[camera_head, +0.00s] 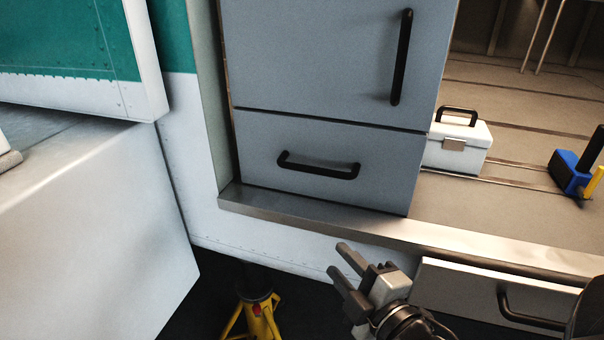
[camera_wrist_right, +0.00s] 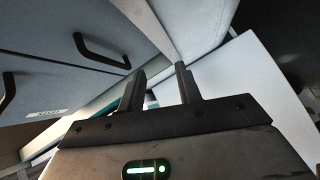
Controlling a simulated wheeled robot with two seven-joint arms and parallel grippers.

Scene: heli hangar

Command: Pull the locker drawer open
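The grey locker drawer (camera_head: 250,160) is the low panel under the locker door (camera_head: 310,60). It looks shut, flush with the door above. Its black horizontal drawer handle (camera_head: 318,165) is clear of any gripper; a black handle, which looks like the same one, shows upper left in the right wrist view (camera_wrist_right: 100,52). My right gripper (camera_head: 340,262) is below the drawer and a little right of its handle, in front of the metal sill. Its two fingers stand apart with nothing between them, also in the right wrist view (camera_wrist_right: 160,82). My left gripper is not in view.
A metal sill (camera_head: 300,216) runs under the locker. A second drawer front with a black handle (camera_head: 530,312) is at lower right. A white case (camera_head: 457,145) stands right of the locker, with a blue tool (camera_head: 570,175) beyond. A yellow stand (camera_head: 258,312) is below.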

